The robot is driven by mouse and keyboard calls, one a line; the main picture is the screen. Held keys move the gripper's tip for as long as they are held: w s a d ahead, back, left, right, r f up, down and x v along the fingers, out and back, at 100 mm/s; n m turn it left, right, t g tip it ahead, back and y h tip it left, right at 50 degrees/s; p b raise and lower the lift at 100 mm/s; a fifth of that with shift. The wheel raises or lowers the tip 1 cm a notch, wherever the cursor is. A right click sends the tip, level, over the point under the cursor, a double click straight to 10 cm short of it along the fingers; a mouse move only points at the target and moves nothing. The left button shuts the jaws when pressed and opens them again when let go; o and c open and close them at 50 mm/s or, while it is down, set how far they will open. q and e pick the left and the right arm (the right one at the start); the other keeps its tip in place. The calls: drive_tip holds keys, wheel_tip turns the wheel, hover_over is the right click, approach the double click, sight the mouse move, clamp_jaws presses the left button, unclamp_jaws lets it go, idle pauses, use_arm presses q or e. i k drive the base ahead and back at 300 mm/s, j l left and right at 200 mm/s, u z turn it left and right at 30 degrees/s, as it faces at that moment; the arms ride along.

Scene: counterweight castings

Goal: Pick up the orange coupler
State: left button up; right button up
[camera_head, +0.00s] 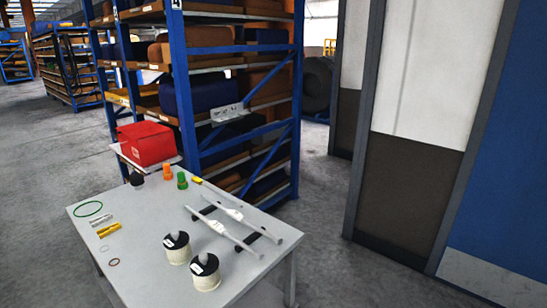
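The orange coupler (167,171) is a small upright orange piece near the far edge of the grey table (140,250). It stands just left of a similar green piece (182,180), with a small gap between them. Nothing covers it in the head view. Neither of my grippers shows in this view, so I see nothing touching or holding the coupler.
A black object (136,178) sits left of the coupler. Two white jars with black lids (177,247) stand at the front; two long pale rods (238,214) lie on the right. A red box (146,143) rests behind the table, before a blue shelf rack (180,90).

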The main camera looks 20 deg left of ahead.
sight(166, 166)
drive_tip(key=i+l+z, duration=0.2)
drive_tip(key=i, duration=0.4)
drive_tip(key=i+l+z, duration=0.25)
drive_tip(key=i, duration=0.3)
drive_tip(key=i+l+z, duration=0.2)
drive_tip(key=i, duration=0.4)
drive_tip(key=i+j+u, duration=0.1)
drive_tip(key=i+u, duration=0.6)
drive_tip(key=i, duration=0.15)
drive_tip(key=i+l+u, duration=0.2)
drive_tip(key=i+u, duration=0.15)
drive_tip(key=i+j+u, duration=0.2)
drive_tip(key=u, duration=0.25)
drive_tip(key=i+j+u, duration=0.1)
drive_tip(key=i+u, duration=0.25)
drive_tip(key=u, duration=0.15)
drive_tip(key=i+u, duration=0.3)
drive_tip(key=u, duration=0.15)
drive_tip(key=i+l+u, duration=0.15)
drive_tip(key=i+u, duration=0.15)
drive_tip(key=u, duration=0.2)
drive_tip(key=i+l+u, duration=0.2)
drive_tip(key=u, duration=0.25)
